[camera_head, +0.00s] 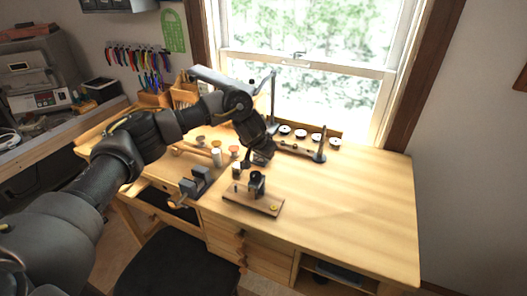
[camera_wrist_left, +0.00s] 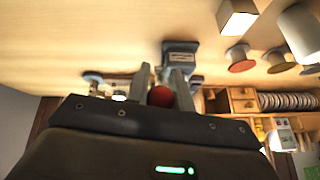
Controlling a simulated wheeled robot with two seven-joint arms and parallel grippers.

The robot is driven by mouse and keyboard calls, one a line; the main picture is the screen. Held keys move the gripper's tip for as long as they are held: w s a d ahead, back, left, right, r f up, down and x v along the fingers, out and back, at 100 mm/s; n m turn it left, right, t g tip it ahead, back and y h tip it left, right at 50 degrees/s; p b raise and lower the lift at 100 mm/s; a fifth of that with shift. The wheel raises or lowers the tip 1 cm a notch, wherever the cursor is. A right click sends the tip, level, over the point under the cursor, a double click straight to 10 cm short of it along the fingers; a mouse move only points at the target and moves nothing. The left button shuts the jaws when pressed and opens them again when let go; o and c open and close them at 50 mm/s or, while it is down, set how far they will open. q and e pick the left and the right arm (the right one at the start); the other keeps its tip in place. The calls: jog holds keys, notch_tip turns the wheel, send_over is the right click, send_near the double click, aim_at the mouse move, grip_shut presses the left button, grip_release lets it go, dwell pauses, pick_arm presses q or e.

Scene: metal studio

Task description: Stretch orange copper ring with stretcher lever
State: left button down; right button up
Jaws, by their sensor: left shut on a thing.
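My left gripper (camera_head: 262,159) reaches over the middle of the workbench, pointing down. In the left wrist view the fingers of the left gripper (camera_wrist_left: 163,88) are closed around a red ball knob (camera_wrist_left: 160,97), which looks like the end of a lever. A grey-blue metal piece (camera_wrist_left: 180,55) lies just beyond the fingertips; I cannot tell whether it is part of the stretcher. In the head view my gripper and forearm hide the knob. I cannot make out the orange copper ring with certainty. My right gripper is not in view.
A wooden board with a dark fixture (camera_head: 257,187) stands at the bench front, beside a small grey vise (camera_head: 196,182). A grey post (camera_head: 320,147) and several spools (camera_head: 300,134) stand near the window. The bench's right side (camera_head: 370,200) is clear.

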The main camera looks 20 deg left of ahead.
pick_arm(q)
jog(key=shift+s+f, duration=0.1)
jog(key=shift+f, duration=0.05)
dwell(0.8)
jog(key=c, duration=1.3)
grip_release()
jog(key=v, duration=1)
jog(key=shift+s+r, duration=0.15)
jog(key=shift+r, duration=0.2)
